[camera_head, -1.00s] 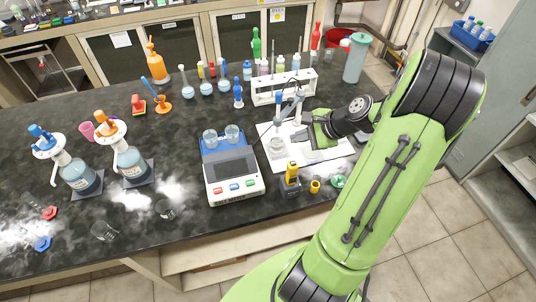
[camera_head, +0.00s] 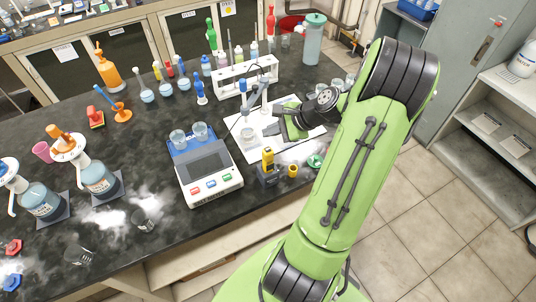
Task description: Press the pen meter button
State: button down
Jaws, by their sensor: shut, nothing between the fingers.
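The pen meter (camera_head: 268,159) is yellow with a dark top. It stands upright in a small dark holder (camera_head: 267,176) near the front edge of the bench. A separate yellow cap (camera_head: 292,171) stands just right of it. Its button is too small to make out. My gripper (camera_head: 284,126) is over the white mat, behind and a little right of the pen meter and apart from it. It is shut and empty. My wrist hides part of it, and its fingertips are hard to make out.
A titrator or balance with a screen (camera_head: 207,170) stands left of the pen meter. A clamp stand and beaker (camera_head: 248,134) are on the white mat (camera_head: 238,150), close left of my gripper. A white bottle rack (camera_head: 244,83) stands behind. A green round item (camera_head: 315,161) lies right of the yellow cap.

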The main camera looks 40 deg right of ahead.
aim_at(271, 150)
notch_tip(271, 150, down, 4)
jog(key=shift+a+f+b, duration=0.1)
jog(key=shift+b, duration=0.9)
jog(key=shift+f, duration=0.1)
dwell(1.0)
jog(key=shift+f, duration=0.25)
jog(key=shift+f+b, duration=0.3)
jog(key=shift+f, duration=0.25)
dwell(0.8)
jog(key=shift+s, duration=0.1)
jog(key=shift+r+p, duration=0.95)
jog(key=shift+p, duration=0.05)
